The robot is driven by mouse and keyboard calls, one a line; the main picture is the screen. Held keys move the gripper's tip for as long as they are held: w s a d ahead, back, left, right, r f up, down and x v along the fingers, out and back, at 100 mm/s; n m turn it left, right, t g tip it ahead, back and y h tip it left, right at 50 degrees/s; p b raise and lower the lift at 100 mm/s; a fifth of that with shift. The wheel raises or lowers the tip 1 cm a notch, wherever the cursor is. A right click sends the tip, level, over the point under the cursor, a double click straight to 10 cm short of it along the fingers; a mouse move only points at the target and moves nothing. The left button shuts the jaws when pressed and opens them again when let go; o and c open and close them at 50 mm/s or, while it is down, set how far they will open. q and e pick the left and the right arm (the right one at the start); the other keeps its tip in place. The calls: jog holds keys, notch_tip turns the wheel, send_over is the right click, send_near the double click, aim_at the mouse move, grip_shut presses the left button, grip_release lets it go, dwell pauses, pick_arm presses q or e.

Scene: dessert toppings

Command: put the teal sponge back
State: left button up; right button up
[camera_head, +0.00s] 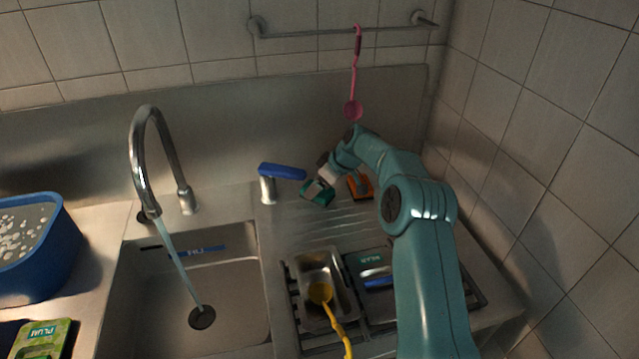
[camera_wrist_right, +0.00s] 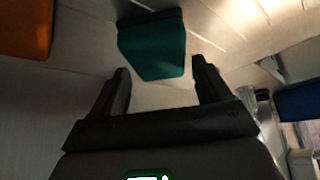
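The teal sponge (camera_head: 317,193) rests on the steel counter behind the drainer, just right of the blue-handled tap lever. It also shows in the right wrist view (camera_wrist_right: 152,45), at the fingertips of my right gripper (camera_wrist_right: 160,70). That gripper is open, with a finger to either side of the sponge's near edge and a gap to the right finger. In the head view my right gripper (camera_head: 326,174) is small and partly hidden by its own arm, close above the sponge. My left gripper is not in view.
An orange sponge (camera_head: 360,186) lies right of the teal one. The blue lever (camera_head: 282,171) stands close on the left. A pink ladle (camera_head: 354,100) hangs from the rail. A steel pan (camera_head: 335,268) with a yellow ladle (camera_head: 320,292) sits in front. The sink (camera_head: 150,285) has running water.

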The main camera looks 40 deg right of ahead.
jog(key=shift+o, duration=0.3)
jog(key=shift+s+r, duration=0.1)
jog(key=shift+s, duration=0.05)
jog(key=shift+r, duration=0.1)
jog(key=shift+d+r, duration=0.1)
jog(key=shift+r, duration=0.1)
jog(key=b+v, duration=0.1)
jog(key=v, duration=1)
jog(key=shift+s+r, duration=0.2)
